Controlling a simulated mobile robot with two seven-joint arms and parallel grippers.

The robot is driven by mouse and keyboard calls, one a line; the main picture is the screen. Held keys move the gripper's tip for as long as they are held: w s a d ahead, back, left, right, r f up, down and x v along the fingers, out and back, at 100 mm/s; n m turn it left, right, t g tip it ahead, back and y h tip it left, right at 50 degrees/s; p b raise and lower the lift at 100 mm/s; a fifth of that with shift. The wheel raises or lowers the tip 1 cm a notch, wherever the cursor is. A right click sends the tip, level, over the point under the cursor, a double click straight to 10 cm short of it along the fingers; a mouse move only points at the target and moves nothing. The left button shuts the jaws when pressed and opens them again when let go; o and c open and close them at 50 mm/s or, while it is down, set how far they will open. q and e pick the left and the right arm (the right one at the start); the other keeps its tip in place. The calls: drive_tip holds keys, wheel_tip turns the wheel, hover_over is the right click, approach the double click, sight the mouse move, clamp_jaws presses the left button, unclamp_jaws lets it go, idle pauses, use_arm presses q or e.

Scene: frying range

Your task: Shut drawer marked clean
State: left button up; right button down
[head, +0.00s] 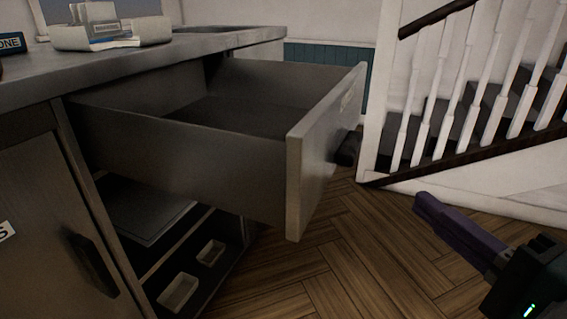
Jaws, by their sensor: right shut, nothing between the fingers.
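A grey metal drawer (180,146) is pulled far out of the counter cabinet, and its inside looks empty. Its front panel (315,165) faces right and carries a dark handle (347,149). A small pale label (350,97) is on the front panel, seen too edge-on to read. My right gripper (424,204) is at the lower right, its purple fingers shut and empty. It points toward the drawer front, apart from it, to the right of and lower than the handle. My left gripper is not in view.
Below the drawer is an open shelf space with small pale trays (180,291). A cabinet door (45,235) with a dark handle is at left. The counter top (130,60) holds a pale holder (112,34). A white stair railing (440,110) stands behind. Wooden floor (350,250) is clear between gripper and drawer.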

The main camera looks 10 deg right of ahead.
drive_tip(key=b, duration=0.2)
approach(333, 148)
drive_tip(key=w+d, duration=0.2)
drive_tip(key=w, duration=0.1)
drive_tip(key=w+a, duration=0.2)
drive_tip(key=a, duration=0.1)
drive_tip(key=shift+w+f+b, duration=0.1)
drive_tip(key=shift+w+b, duration=0.1)
drive_tip(key=shift+b, duration=0.15)
drive_tip(key=shift+w+a, duration=0.1)
